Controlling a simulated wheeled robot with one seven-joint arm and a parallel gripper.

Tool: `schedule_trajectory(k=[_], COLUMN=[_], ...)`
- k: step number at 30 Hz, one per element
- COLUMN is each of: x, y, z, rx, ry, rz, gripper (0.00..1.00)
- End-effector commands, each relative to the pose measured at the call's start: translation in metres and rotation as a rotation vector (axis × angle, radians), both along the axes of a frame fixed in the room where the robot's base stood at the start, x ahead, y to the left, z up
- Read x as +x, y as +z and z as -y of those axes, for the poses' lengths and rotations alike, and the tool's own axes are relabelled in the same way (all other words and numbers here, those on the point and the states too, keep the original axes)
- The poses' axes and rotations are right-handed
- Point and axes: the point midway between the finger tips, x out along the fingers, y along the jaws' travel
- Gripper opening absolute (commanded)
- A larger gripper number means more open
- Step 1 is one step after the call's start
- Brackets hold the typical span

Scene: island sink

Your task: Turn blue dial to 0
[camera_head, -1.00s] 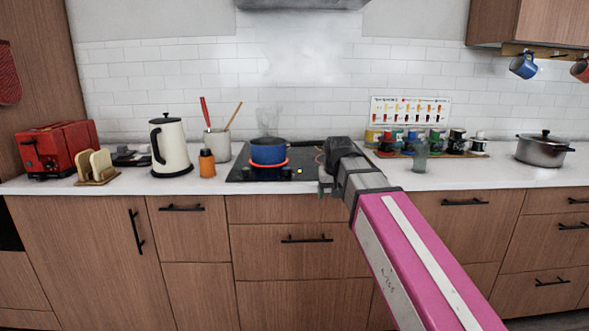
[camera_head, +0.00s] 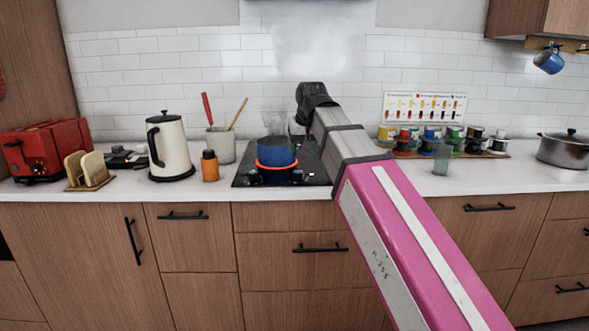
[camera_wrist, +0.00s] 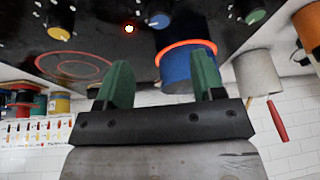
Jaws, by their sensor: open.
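The blue dial (camera_wrist: 158,20) shows at the top of the wrist view, in a row on the cooktop between a yellow dial (camera_wrist: 60,26) and a green dial (camera_wrist: 252,14). Its white markings are too small to read. An orange light (camera_wrist: 129,29) glows just left of it. My gripper (camera_wrist: 162,62) is open, with its two green fingers apart and empty. The dial lies ahead of the fingertips, in line with the gap, and is not touched. In the head view my arm reaches over the cooktop (camera_head: 243,179); the fingers cannot be made out there.
A blue pot with an orange-red band (camera_head: 275,155) stands on the cooktop, close to my fingers in the wrist view (camera_wrist: 185,70). A white kettle (camera_head: 170,148), an orange bottle (camera_head: 209,166) and a utensil crock (camera_head: 221,147) stand to the left. Several spice jars are to the right.

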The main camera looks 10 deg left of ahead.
Motion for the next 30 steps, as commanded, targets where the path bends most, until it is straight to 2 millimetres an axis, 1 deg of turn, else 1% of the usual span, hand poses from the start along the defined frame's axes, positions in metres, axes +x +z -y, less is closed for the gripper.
schedule_trajectory(k=[5,15,21,25,30], x=[0.005,0.021,0.03,0.034,0.036], y=[-0.014,-0.059,-0.082,-0.092,-0.098], z=[-0.003,-0.012,-0.016,-0.018,-0.019], rx=[0.0,-0.001,-0.001,0.0,0.0], ry=[0.0,0.0,0.0,0.0,0.0], rz=[-0.001,-0.002,-0.002,0.0,0.0], gripper=[0.62,0.62,0.62,0.62,0.62])
